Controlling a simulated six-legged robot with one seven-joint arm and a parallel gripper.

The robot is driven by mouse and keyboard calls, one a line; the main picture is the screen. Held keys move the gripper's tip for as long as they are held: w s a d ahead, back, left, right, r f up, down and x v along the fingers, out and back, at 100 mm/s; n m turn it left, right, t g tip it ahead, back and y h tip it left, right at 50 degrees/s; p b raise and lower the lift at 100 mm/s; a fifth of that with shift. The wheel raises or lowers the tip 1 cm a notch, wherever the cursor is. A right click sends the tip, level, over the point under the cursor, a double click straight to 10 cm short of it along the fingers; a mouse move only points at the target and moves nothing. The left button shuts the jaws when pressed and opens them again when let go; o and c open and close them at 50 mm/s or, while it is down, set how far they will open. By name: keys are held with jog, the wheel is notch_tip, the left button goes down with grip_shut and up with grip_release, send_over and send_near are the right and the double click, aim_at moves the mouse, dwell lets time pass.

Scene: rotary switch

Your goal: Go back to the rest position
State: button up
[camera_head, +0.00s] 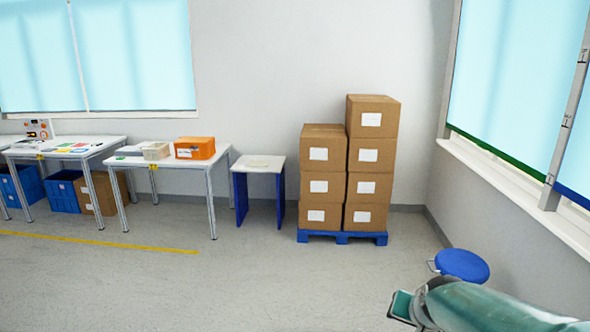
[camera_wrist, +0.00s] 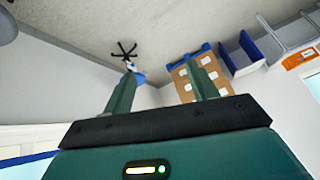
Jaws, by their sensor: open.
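My gripper (camera_wrist: 161,70) shows in the wrist view with its two green fingers spread apart and nothing between them. In the head view, my green arm reaches in from the bottom right corner, with its end low above the floor, apart from all furniture. A small white panel with orange and dark parts (camera_head: 39,129) stands on the far left table, well away from my arm. It is too small to tell whether it bears the rotary switch or how that is set.
A blue round stool (camera_head: 462,265) stands just beyond my arm. Stacked cartons (camera_head: 371,155) rest on a blue pallet (camera_head: 342,237) by the back wall. Two white tables (camera_head: 215,160) and a small stand (camera_head: 258,164) line the left. The middle floor is clear.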

jog(key=s+a+r+n, duration=0.2)
jog(key=s+a+r, duration=0.1)
jog(key=s, duration=0.5)
jog(key=s+a+r+n+g, duration=0.1)
jog(key=s+a+r+n, duration=0.2)
jog(key=s, duration=0.6)
jog(key=shift+s+a+r+y, duration=0.25)
jog(key=shift+a+y, duration=0.15)
jog(key=shift+a, duration=0.8)
jog(key=c, duration=0.5)
jog(key=shift+d, duration=0.15)
